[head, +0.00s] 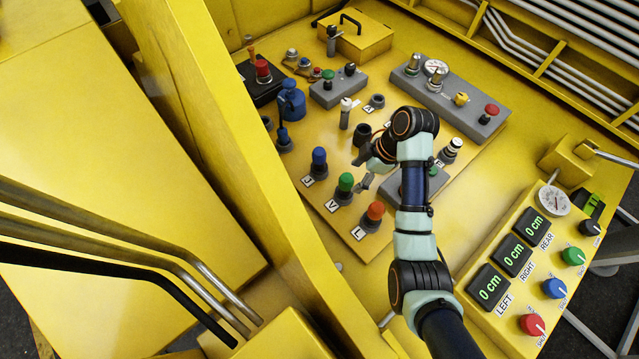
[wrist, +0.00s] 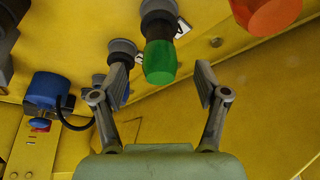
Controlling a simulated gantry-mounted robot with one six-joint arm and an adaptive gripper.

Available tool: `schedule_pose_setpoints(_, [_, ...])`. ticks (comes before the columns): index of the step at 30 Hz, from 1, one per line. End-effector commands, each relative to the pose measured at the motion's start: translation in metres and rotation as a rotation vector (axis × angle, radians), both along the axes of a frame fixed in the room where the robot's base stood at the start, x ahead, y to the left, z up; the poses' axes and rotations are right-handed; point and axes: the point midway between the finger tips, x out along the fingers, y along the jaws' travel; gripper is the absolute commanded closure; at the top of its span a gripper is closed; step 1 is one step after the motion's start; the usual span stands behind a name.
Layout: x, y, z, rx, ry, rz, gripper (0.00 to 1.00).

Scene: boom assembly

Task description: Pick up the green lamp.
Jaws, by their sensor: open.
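The green lamp (head: 345,181) stands on a grey socket in the head view, between a blue lamp (head: 319,157) and an orange lamp (head: 375,211) in a row. In the wrist view the green lamp (wrist: 160,62) shows at the top middle. My gripper (wrist: 162,85) is open, with one finger on each side of the green lamp in the picture and a gap on both sides. In the head view my gripper (head: 364,170) is beside the green lamp, partly hidden by my arm. I cannot tell how far the fingertips are from it in depth.
The orange lamp (wrist: 266,14) is close to the right finger in the wrist view. A blue padlock-like part (wrist: 46,90) is at the left. A grey box with a red button (head: 490,110) and a console with displays (head: 512,254) lie to the right.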

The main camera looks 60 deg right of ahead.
Motion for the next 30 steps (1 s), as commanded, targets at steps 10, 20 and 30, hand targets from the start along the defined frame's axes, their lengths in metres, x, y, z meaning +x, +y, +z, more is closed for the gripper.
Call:
schedule_pose_setpoints(10, [0.013, 0.007, -0.031, 0.002, 0.002, 0.001, 0.27])
schedule_pose_setpoints(20, [0.027, 0.014, -0.069, -0.001, 0.002, 0.0, 0.27])
schedule_pose_setpoints(30, [0.027, 0.014, -0.068, -0.001, 0.0, 0.0, 0.56])
